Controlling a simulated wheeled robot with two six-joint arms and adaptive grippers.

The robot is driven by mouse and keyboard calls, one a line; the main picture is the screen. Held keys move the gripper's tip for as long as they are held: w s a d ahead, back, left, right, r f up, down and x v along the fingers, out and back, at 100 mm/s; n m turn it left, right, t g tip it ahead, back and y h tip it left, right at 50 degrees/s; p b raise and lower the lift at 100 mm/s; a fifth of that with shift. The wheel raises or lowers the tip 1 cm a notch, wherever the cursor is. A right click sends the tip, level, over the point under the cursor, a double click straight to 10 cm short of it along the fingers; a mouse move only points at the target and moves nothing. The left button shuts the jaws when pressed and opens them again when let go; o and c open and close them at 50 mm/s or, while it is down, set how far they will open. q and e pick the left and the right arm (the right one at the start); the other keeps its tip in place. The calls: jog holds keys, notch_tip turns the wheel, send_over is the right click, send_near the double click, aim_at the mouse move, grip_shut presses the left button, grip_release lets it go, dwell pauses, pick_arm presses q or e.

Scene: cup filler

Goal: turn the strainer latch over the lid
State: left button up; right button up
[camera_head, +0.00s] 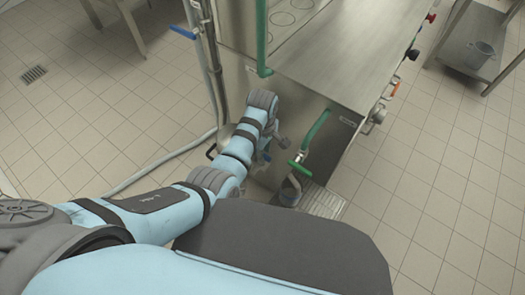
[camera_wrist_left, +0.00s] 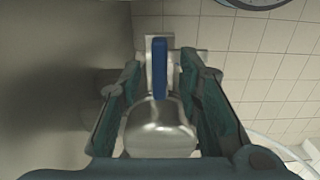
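In the left wrist view, a rounded metal body (camera_wrist_left: 160,135), which looks like the strainer, sits between the two fingers. A blue latch-like bar (camera_wrist_left: 160,68) stands at its far end beside a pale metal bracket. My left gripper (camera_wrist_left: 160,72) is open, with one finger on each side of the bar and body. Gaps show between the fingers and the bar; contact is not clear. In the head view the left gripper (camera_head: 268,150) is low against the steel machine's side, and my wrist hides most of the strainer. My right gripper is in neither view.
The steel machine (camera_head: 345,45) has green pipes (camera_head: 317,130) and a green-handled tap over a cup (camera_head: 290,190) and drip grate (camera_head: 325,203). A hose (camera_head: 165,160) runs along the floor at left. A shelf with a bucket (camera_head: 480,54) stands right. The tiled floor is mostly clear.

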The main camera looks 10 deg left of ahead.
pick_arm(q)
grip_shut()
jog(key=m+p, duration=0.3)
jog(key=shift+r, duration=0.2)
jog(key=m+p, duration=0.2)
jog(key=m, duration=0.1)
jog(key=shift+m, duration=0.4)
jog(key=m+p, duration=0.1)
jog(key=m, duration=0.4)
jog(key=shift+f+p, duration=0.1)
jog(key=shift+p, duration=0.2)
jog(key=m, duration=0.6)
jog(key=shift+p, duration=0.35)
jog(key=shift+f, duration=0.1)
